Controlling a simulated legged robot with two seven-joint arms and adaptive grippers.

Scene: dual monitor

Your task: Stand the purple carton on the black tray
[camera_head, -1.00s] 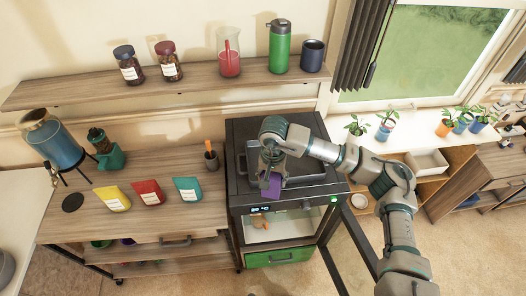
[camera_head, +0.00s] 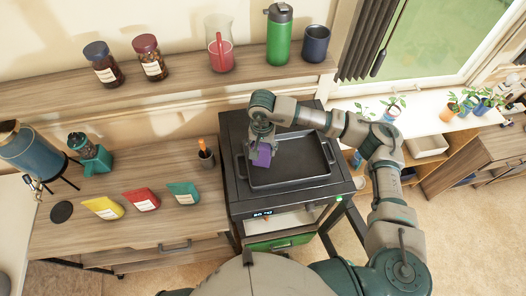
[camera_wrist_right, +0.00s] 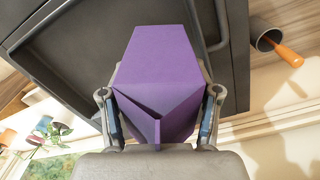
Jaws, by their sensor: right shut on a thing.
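The purple carton (camera_head: 262,155) is held in my right gripper (camera_head: 262,139) over the left part of the black tray (camera_head: 296,160). In the right wrist view the carton (camera_wrist_right: 162,72) fills the middle, between the two fingers of my right gripper (camera_wrist_right: 160,112). Its gabled end points toward the wrist. The tray lies on top of a dark oven-like cabinet (camera_head: 240,200); its rim also shows in the right wrist view (camera_wrist_right: 60,60). I cannot tell whether the carton touches the tray. My left gripper is not in view.
A cup with an orange-handled tool (camera_head: 206,155) stands left of the cabinet. Teal (camera_head: 184,193), red (camera_head: 141,200) and yellow (camera_head: 103,207) packets lie on the wooden counter. A shelf (camera_head: 160,95) with jars and bottles runs behind. The tray's right part is clear.

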